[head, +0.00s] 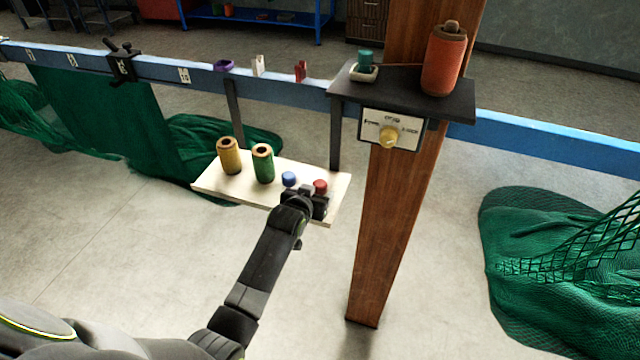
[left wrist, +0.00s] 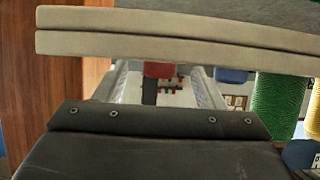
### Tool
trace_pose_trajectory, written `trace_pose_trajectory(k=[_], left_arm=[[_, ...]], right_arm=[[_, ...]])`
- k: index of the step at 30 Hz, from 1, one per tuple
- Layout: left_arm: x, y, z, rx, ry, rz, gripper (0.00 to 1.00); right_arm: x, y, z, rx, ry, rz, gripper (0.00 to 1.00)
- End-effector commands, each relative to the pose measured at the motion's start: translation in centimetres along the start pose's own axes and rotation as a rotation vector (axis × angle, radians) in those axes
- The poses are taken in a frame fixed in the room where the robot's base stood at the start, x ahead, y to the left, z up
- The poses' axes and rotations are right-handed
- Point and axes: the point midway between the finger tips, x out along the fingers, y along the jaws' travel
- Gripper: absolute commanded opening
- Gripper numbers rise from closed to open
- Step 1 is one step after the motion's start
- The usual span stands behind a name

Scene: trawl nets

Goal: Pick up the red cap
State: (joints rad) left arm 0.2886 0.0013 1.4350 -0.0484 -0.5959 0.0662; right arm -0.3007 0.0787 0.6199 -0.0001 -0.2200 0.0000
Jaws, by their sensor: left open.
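The red cap (head: 320,186) stands near the right end of a pale shelf board (head: 262,189), to the right of a blue cap (head: 289,178). My left gripper (head: 308,197) is at the board's front edge, just in front of the red cap. In the left wrist view, which looks turned over, the red cap (left wrist: 160,69) shows between the two pale fingers of the open left gripper (left wrist: 158,85). The board edge (left wrist: 150,48) crosses above it there. Whether the fingers touch the cap cannot be told. My right gripper is not in view.
A green spool (head: 263,164) and a yellow spool (head: 229,156) stand left on the board. A wooden post (head: 372,240) rises close on the right, bearing a dark shelf (head: 400,97) with an orange spool (head: 444,60). A blue rail (head: 200,72) runs behind. Green netting (head: 560,270) lies at right.

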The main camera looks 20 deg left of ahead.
Motion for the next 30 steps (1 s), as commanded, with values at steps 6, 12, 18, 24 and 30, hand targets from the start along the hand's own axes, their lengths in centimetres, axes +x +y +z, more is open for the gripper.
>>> trace_pose_trajectory(k=[6, 12, 18, 24, 30], left_arm=[[1.7, 0.0, -0.1, 0.002, 0.001, 0.000, 0.63], [2.0, 0.0, 0.0, 0.001, 0.001, -0.001, 0.63], [2.0, 0.0, -0.1, 0.001, 0.001, -0.001, 0.54], [2.0, 0.0, -0.1, 0.001, 0.001, 0.000, 0.28], [2.0, 0.0, -0.1, 0.001, 0.001, 0.000, 0.15]], right_arm=[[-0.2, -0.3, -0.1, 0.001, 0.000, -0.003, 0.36], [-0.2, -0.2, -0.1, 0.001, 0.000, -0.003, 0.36], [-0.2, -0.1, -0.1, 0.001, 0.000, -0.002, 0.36], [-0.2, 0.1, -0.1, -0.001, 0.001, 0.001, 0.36], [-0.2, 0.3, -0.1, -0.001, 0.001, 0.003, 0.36]])
